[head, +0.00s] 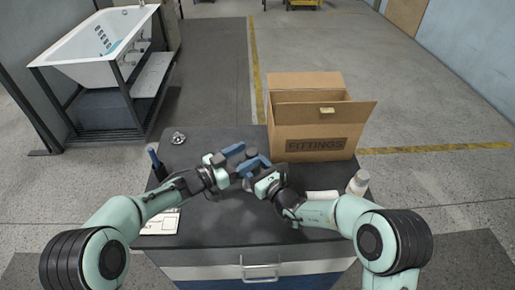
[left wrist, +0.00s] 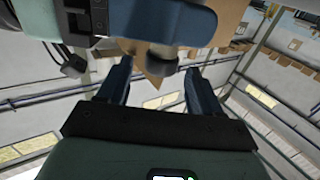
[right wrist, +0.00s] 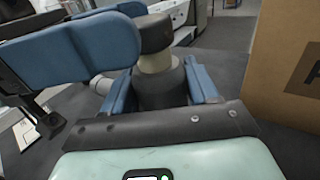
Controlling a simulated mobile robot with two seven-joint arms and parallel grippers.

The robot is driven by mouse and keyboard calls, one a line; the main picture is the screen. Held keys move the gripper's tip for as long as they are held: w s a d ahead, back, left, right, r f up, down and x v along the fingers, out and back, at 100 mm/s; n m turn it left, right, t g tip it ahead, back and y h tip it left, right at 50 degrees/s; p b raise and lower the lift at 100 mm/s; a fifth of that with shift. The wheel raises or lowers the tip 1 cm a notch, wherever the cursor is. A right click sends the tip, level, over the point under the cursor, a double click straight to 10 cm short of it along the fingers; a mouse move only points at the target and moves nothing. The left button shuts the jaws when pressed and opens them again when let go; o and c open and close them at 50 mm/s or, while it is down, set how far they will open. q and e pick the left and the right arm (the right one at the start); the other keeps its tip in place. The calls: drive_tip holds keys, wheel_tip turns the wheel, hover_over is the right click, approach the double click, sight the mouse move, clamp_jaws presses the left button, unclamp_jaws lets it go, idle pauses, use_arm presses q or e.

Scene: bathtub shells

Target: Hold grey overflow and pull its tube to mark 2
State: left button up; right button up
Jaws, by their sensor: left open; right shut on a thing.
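The grey overflow (right wrist: 160,85) is a dark grey cylinder with a paler tube section and a dark cap (right wrist: 155,33) above it. My right gripper (right wrist: 160,95) is shut on it, one blue finger on each side. In the head view it shows small (head: 252,153) above the dark worktop, between both grippers. My left gripper (head: 240,163) is open close beside it. In the left wrist view a grey round end (left wrist: 161,60) lies beyond and between the open fingers of my left gripper (left wrist: 158,88). No mark numbers can be read.
An open cardboard box labelled FITTINGS (head: 315,132) stands at the worktop's (head: 225,225) back right. A white bottle (head: 358,183) is at the right, papers (head: 161,222) and a dark holder (head: 158,168) at the left, a metal fitting (head: 178,138) behind. A bathtub (head: 98,48) stands further left.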

use_arm(q)
drive_tip(key=x, duration=0.5)
